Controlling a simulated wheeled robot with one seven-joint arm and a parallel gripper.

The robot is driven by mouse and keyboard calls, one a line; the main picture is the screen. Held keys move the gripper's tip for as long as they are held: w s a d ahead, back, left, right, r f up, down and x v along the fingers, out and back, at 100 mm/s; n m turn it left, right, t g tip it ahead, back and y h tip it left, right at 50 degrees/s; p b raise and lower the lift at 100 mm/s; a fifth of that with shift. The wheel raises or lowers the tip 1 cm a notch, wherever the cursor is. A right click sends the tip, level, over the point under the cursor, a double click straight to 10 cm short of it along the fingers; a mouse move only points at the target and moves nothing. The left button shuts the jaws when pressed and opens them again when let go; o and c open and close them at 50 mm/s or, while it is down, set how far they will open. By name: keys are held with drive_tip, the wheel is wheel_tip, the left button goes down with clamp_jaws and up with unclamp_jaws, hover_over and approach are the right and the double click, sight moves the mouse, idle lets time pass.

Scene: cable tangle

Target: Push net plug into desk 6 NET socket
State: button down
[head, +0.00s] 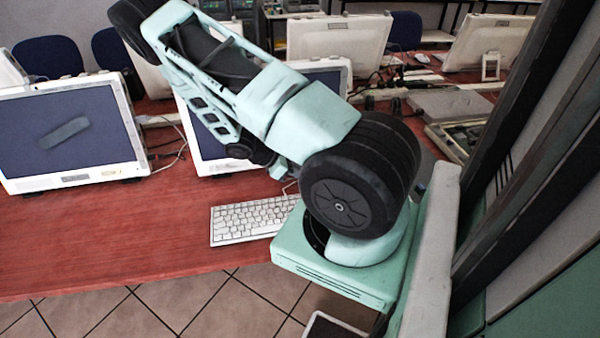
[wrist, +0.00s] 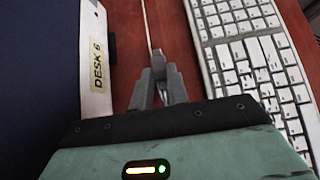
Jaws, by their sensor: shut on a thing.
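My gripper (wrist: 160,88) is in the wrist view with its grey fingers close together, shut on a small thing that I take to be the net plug. The plug itself is mostly hidden between the fingers. A thin pale cable (wrist: 148,25) runs from the fingertips away up the picture, over the red desk. A yellow DESK 6 label (wrist: 98,63) is on the white monitor edge just left of the fingers. I cannot make out the NET socket in either view. In the head view my arm hides the gripper.
A white keyboard (wrist: 245,60) lies close right of the fingers; it also shows in the head view (head: 252,220). A monitor (head: 75,135) stands at left, another (head: 205,150) behind my arm. The red desk (head: 110,235) is bare at front left.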

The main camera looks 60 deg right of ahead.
wheel_tip(320, 180, up, 5)
drive_tip(key=p, duration=0.4)
drive_tip(key=shift+r, duration=0.2)
idle(0.3)
